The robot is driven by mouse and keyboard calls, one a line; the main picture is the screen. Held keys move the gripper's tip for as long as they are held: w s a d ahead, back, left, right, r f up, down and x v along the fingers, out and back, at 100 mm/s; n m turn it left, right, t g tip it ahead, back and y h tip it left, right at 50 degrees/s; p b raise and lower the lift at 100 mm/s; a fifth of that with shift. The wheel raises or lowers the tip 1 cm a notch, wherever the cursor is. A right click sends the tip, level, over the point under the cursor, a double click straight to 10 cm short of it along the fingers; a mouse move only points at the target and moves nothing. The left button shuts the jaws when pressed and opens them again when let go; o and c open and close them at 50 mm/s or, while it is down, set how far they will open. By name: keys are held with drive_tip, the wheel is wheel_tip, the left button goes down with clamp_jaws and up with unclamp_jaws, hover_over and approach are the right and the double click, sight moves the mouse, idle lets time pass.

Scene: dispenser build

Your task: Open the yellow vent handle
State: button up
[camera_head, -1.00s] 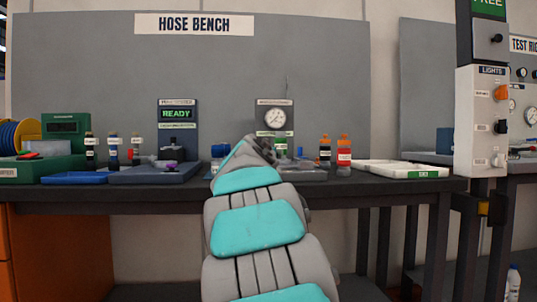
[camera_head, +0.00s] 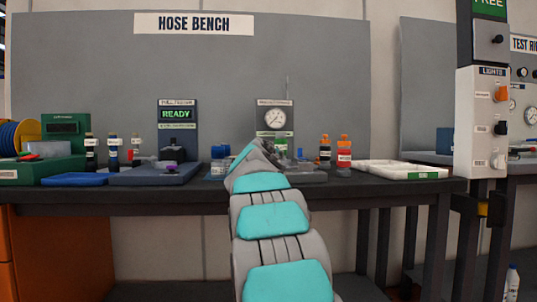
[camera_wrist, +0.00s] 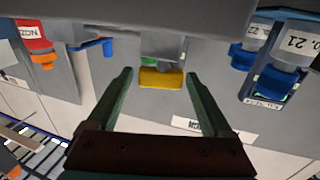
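A yellow handle (camera_wrist: 162,78) shows in the wrist view as a short bar under a grey fitting (camera_wrist: 162,45). I take it for the vent handle. My gripper (camera_wrist: 159,72) is open, with one dark green finger on each side of the bar. A gap shows on both sides, and I cannot tell how far the bar lies between the tips in depth. In the head view my arm covers the gripper and the yellow handle, near the gauge unit (camera_head: 275,118) on the bench.
In the wrist view, blue-capped parts (camera_wrist: 275,80) stand at right and a red block with an orange tip (camera_wrist: 34,40) at left. In the head view, red and black bottles (camera_head: 344,152) and a white tray (camera_head: 400,170) stand right of the gauge unit on the bench (camera_head: 400,184).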

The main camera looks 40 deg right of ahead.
drive_tip(key=c, duration=1.2)
drive_tip(key=shift+r+n+t+y+p, duration=0.35)
drive_tip(key=shift+n+t+y+p, duration=0.2)
drive_tip(key=shift+p, duration=0.65)
drive_tip(key=shift+c, duration=0.2)
drive_tip(key=n+t+y+p, duration=0.1)
drive_tip(key=p, duration=0.1)
drive_tip(key=shift+r+p, duration=0.1)
drive_tip(key=shift+p, duration=0.25)
drive_tip(key=y+p, duration=0.1)
drive_tip(key=n+p, duration=0.1)
drive_tip(key=shift+f+t+y+p, duration=0.2)
drive_tip(key=shift+t+y+p, duration=0.1)
drive_tip(key=shift+t+y, duration=0.05)
drive_tip(key=shift+f, duration=0.25)
drive_tip(key=o, duration=1.4)
